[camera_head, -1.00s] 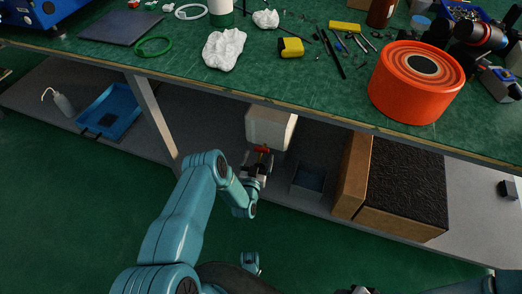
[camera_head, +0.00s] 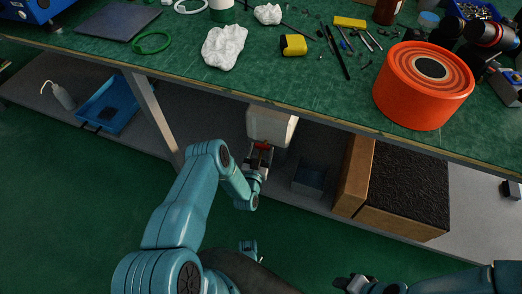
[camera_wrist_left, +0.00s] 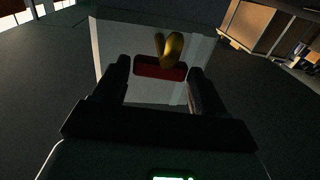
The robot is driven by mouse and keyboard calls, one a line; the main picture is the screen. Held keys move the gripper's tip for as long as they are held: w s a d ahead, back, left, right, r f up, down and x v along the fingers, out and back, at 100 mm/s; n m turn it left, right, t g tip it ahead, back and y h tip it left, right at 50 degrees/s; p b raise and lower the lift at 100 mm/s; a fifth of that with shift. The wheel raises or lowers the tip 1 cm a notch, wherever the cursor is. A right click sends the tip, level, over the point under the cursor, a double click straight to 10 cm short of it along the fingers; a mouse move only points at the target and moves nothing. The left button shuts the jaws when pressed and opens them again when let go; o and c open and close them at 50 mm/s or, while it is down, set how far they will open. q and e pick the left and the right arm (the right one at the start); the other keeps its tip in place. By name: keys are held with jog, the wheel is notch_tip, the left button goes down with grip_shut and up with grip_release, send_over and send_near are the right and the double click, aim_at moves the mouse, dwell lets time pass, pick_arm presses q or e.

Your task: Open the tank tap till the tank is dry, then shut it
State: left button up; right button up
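The tank (camera_head: 271,126) is a whitish translucent box on the low shelf under the bench. Its tap has a red handle (camera_head: 262,146) on the tank's near side. In the left wrist view the red handle (camera_wrist_left: 158,70) lies crosswise, with a brass-coloured tap body (camera_wrist_left: 172,47) by it, against the pale tank (camera_wrist_left: 112,50). My left gripper (camera_head: 258,159) is at the tap. Its fingers (camera_wrist_left: 158,85) stand apart on either side of the handle, with no clear contact. The water level cannot be made out. My right gripper (camera_head: 356,283) is low at the bottom right, away from the tank.
A blue-grey open bin (camera_head: 309,177) stands right of the tank, then a cardboard box (camera_head: 355,178) with a dark textured top. A blue tray (camera_head: 110,103) and wash bottle (camera_head: 62,97) are far left. A bench leg (camera_head: 154,118) and the bench's front edge (camera_head: 205,91) border the space.

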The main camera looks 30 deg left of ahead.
pick_arm(q)
jog(key=c, duration=0.6)
jog(key=shift+o, duration=0.2)
jog(key=shift+a+m+h, duration=0.2)
jog(key=shift+m+h, duration=0.1)
jog(key=shift+h, duration=0.2)
jog(key=shift+m+t+h+b, duration=0.3)
jog(key=shift+m+h+b, duration=0.1)
jog(key=shift+h, duration=0.2)
jog(key=o, duration=1.1)
jog(key=shift+c, duration=0.2)
